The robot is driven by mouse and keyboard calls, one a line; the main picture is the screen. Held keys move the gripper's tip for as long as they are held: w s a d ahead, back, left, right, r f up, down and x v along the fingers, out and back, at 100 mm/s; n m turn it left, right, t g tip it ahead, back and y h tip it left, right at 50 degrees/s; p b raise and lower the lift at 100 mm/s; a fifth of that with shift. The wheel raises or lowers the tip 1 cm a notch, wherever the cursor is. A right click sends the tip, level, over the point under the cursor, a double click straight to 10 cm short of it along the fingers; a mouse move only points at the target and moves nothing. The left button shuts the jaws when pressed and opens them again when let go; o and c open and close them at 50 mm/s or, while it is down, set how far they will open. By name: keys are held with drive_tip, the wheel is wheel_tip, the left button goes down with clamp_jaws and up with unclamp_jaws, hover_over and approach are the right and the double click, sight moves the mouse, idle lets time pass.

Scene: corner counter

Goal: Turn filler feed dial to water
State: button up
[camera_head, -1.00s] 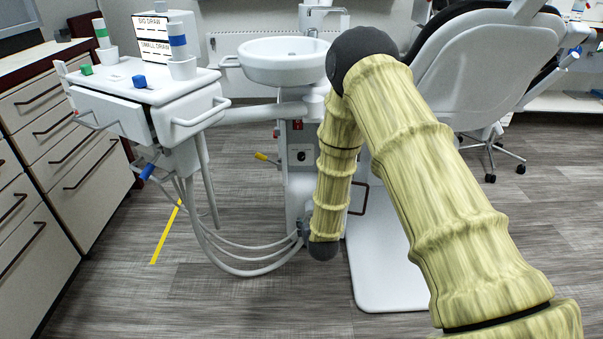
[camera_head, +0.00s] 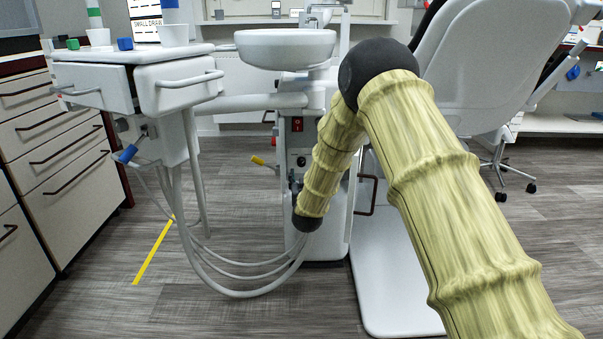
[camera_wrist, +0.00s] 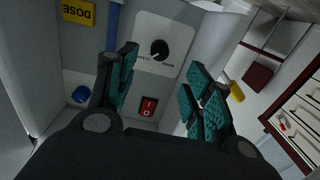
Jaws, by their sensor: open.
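In the wrist view a round black dial (camera_wrist: 159,49) sits on a pale panel (camera_wrist: 178,30), with a light mark towards its lower left. A red rocker switch (camera_wrist: 147,107) is below the dial in this view. My gripper (camera_wrist: 160,85) is open and empty, its teal-padded fingers apart on either side of the dial and switch in the picture. No contact with the dial shows. In the head view the dial (camera_head: 301,161) is small on the white column, and my arm hides most of my gripper.
A yellow-handled lever (camera_head: 258,160) sticks out left of the column; it also shows in the wrist view (camera_wrist: 236,91). Grey hoses (camera_head: 235,290) hang in front. A basin (camera_head: 285,48) is above and the chair (camera_head: 490,60) is right. A yellow DOSE label (camera_wrist: 78,13) is nearby.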

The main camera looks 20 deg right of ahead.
sight(301, 164)
drive_tip(key=b+x, duration=0.5)
drive_tip(key=x, duration=0.4)
drive_tip(key=shift+w+d+f, duration=0.1)
drive_tip(key=shift+w, duration=0.25)
drive_tip(key=shift+w+d, duration=0.1)
drive_tip(key=shift+w, duration=0.4)
drive_tip(key=shift+c, duration=0.2)
drive_tip(key=c, duration=1)
